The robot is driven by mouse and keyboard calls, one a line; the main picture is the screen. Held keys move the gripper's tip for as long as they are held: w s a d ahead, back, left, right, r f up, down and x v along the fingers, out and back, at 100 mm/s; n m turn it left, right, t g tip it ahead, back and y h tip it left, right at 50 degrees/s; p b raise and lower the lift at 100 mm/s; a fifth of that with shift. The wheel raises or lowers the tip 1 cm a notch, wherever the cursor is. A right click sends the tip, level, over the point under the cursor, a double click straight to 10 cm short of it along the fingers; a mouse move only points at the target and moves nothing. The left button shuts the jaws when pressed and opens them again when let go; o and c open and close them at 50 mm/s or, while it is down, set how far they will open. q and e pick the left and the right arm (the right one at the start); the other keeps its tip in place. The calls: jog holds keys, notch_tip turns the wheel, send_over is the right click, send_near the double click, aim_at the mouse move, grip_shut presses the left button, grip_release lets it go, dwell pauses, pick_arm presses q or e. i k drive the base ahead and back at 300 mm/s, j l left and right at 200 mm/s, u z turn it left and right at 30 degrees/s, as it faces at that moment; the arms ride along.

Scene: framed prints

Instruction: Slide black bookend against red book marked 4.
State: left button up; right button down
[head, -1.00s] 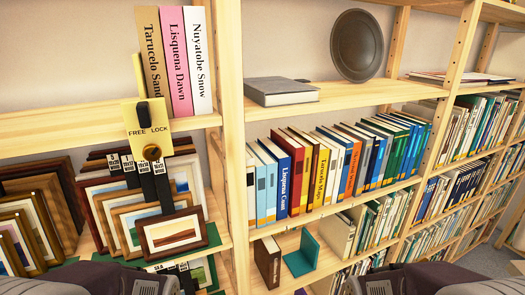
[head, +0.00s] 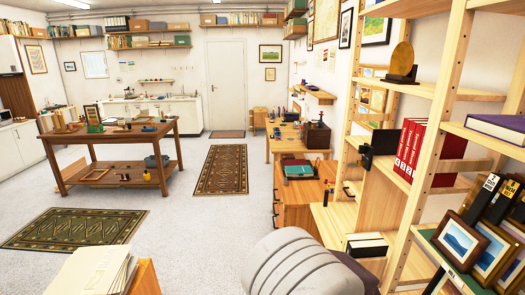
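The black bookend (head: 382,142) stands upright on a wooden shelf at the right of the head view. Several red books (head: 426,150) with white spine lettering stand in a row just to its right. Small numbers show low on their spines; the leftmost book (head: 404,142) seems to be the one marked 4. The bookend is close to this book, but I cannot tell whether they touch. Neither of my grippers is in view.
Framed prints (head: 461,243) lean on the lower right shelf. A wooden workbench (head: 105,135) and rugs (head: 221,169) are farther left. Grey floor (head: 185,215) between them is open.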

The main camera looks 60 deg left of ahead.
aim_at(383, 142)
jog(key=u, duration=1.2)
jog(key=j+z, duration=0.7)
jog(key=j, duration=0.2)
jog(key=i, duration=0.65)
jog(key=k, duration=0.65)
